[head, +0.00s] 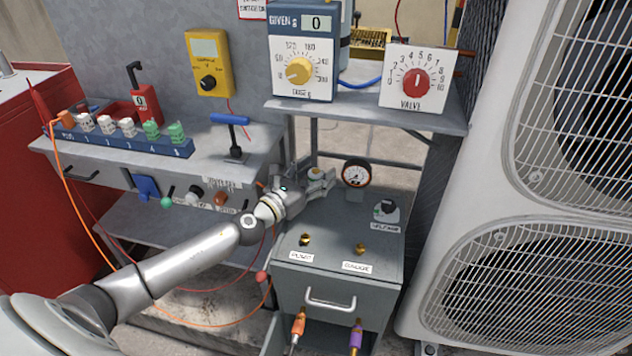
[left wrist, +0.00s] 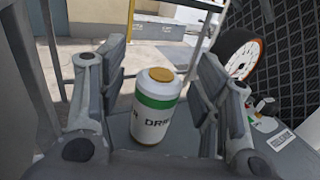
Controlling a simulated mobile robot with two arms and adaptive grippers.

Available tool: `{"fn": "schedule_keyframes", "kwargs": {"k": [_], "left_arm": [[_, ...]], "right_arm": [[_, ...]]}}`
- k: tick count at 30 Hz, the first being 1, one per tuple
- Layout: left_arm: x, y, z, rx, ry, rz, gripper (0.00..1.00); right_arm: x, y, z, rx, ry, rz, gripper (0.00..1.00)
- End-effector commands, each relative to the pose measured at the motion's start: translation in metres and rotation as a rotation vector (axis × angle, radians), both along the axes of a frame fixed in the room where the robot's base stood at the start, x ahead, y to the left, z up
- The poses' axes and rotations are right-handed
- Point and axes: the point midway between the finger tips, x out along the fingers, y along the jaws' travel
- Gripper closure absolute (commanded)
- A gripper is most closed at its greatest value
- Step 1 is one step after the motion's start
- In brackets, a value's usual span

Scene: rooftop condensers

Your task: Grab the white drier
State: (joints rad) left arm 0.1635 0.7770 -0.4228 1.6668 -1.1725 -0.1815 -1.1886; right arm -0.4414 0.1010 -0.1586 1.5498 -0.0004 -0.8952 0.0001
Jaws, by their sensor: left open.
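The white drier (left wrist: 157,108) is a small upright cylinder with a green band, dark lettering and an orange-gold cap. In the left wrist view it stands between the two fingers of my left gripper, with a visible gap on the left side. In the head view only its top (head: 316,173) shows, largely hidden by the gripper. My left gripper (head: 311,186) is open at the back of the grey cabinet top (head: 330,232). My right gripper is not in view.
Brass fittings (head: 305,239) sit on the cabinet's front. A shelf (head: 365,104) with a meter and valve box overhangs behind. A condenser (head: 510,170) fills the right.

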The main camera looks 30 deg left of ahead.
Motion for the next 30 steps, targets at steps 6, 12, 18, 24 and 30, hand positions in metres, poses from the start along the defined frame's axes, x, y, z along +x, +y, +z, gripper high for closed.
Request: {"fn": "schedule_keyframes", "kwargs": {"k": [6,12,18,24,30], "left_arm": [[0.0001,0.0000,-0.0001,0.000,0.000,0.000,0.44],[-0.0001,0.0002,-0.0001,0.000,0.000,0.000,0.69],[-0.0002,0.0002,0.0000,0.001,0.000,0.000,0.95],[0.0001,0.0004,0.0009,0.001,-0.002,0.001,0.97],[0.0012,0.0022,0.0041,0.001,-0.002,0.001,0.97]], "right_arm": [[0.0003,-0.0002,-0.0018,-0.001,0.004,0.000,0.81],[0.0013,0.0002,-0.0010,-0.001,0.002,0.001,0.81],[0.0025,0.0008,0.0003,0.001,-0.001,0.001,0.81],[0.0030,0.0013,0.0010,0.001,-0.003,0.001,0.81],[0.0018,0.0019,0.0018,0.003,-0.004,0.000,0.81]]}}
